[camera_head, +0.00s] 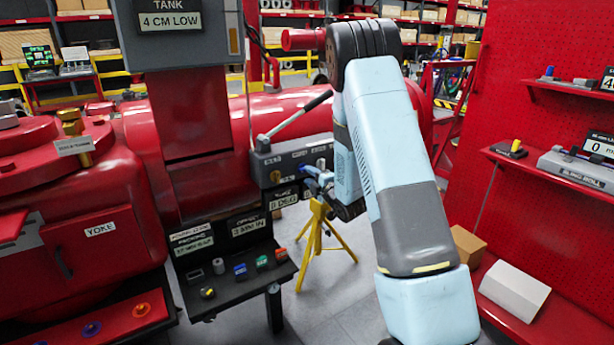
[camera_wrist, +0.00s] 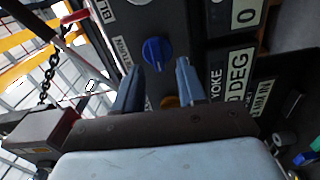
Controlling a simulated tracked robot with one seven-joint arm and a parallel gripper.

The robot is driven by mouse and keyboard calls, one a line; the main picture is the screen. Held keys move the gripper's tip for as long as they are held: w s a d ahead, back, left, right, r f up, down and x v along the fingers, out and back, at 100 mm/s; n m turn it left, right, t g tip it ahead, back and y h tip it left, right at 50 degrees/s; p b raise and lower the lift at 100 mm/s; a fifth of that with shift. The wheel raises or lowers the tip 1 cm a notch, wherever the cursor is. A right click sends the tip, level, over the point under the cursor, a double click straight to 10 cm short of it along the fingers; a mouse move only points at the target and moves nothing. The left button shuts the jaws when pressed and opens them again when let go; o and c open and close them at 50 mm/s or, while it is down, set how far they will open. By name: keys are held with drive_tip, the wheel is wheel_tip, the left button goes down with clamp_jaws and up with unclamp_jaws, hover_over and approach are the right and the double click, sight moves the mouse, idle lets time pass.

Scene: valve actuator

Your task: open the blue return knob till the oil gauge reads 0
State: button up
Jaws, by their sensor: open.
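The blue knob (camera_wrist: 157,50) is on a dark panel (camera_wrist: 143,17) in the wrist view, beside a label reading RETURN. My gripper (camera_wrist: 158,78) is open, its two blue-grey fingers pointing toward the knob. The knob is ahead of the fingertips, roughly between them in the picture; I see no contact.
An orange knob (camera_wrist: 170,102) is partly hidden between my fingers. A yoke display (camera_wrist: 238,75) reads 0 DEG. The tank display (camera_head: 170,20) reads 4 CM LOW. A pump lever (camera_head: 300,116) rises near my arm. A yellow stand (camera_head: 318,232) is below; a red shelf (camera_head: 555,172) is at right.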

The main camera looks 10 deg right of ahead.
drive_tip(key=v, duration=1)
drive_tip(key=shift+s+d, duration=0.15)
drive_tip(key=shift+s, duration=0.25)
drive_tip(key=s+d+r+m+g+h, duration=0.1)
drive_tip(key=s+r+m+g+h, duration=0.2)
drive_tip(key=r+m, duration=0.4)
drive_tip(key=s+r+m+g+h, duration=0.2)
drive_tip(key=s+r+m+h, duration=0.15)
drive_tip(key=r, duration=0.45)
drive_tip(key=s+a+r+m+g, duration=0.1)
drive_tip(key=s+r+m+g, duration=0.1)
drive_tip(key=s, duration=0.7)
drive_tip(key=s+a+r+m+g, duration=0.2)
drive_tip(key=s+m, duration=0.3)
drive_tip(key=s, duration=0.5)
drive_tip(key=s+a+r+m+g, duration=0.2)
drive_tip(key=s+r+m, duration=0.1)
drive_tip(key=s, duration=0.6)
drive_tip(key=shift+s+r+g+y, duration=0.3)
drive_tip(key=shift+s+r+y, duration=0.1)
drive_tip(key=shift+y, duration=0.05)
drive_tip(key=shift+a+m, duration=0.15)
drive_tip(key=shift+m, duration=0.1)
